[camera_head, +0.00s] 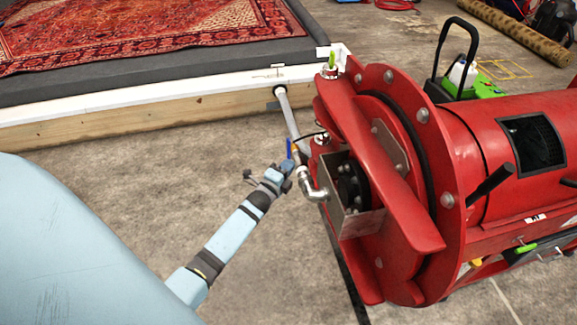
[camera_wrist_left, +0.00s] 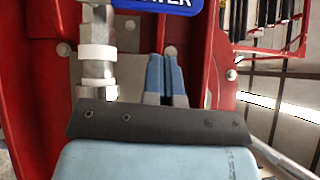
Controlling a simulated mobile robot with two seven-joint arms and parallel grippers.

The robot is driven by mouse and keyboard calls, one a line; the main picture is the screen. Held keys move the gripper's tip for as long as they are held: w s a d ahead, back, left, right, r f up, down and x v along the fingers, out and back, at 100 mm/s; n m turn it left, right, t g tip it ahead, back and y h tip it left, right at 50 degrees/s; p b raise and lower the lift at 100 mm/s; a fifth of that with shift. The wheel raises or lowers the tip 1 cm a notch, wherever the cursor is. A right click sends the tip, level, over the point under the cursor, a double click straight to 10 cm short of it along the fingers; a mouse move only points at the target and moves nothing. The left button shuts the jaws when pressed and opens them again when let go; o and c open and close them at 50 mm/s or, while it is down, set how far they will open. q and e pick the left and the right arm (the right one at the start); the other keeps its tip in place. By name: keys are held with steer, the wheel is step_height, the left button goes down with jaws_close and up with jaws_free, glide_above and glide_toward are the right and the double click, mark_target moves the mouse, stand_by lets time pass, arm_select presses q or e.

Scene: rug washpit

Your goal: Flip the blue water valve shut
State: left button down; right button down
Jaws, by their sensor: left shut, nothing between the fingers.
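The blue water valve shows in the head view as a small upright blue piece (camera_head: 289,149), on the pipe run beside the red machine; part of it is hidden by my gripper. In the left wrist view a blue plate (camera_wrist_left: 160,4) with white lettering ending in "TER" is cut off at the top edge. My left gripper (camera_head: 287,166) is at the valve, just below the blue piece; I cannot tell whether they touch. In the wrist view its blue fingers (camera_wrist_left: 166,72) are together and empty, right of a metal pipe fitting (camera_wrist_left: 97,58). My right gripper is out of view.
The large red machine (camera_head: 405,150) stands close right of my gripper. A grey pipe (camera_head: 288,115) runs from the white-edged wooden pit wall (camera_head: 150,120) to a metal elbow (camera_head: 313,187). A patterned rug (camera_head: 140,30) lies behind the wall. Bare concrete floor is free to the left.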

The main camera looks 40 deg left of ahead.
arm_select(q)
steer(key=s, duration=0.9)
steer(key=shift+s+d+f, duration=0.15)
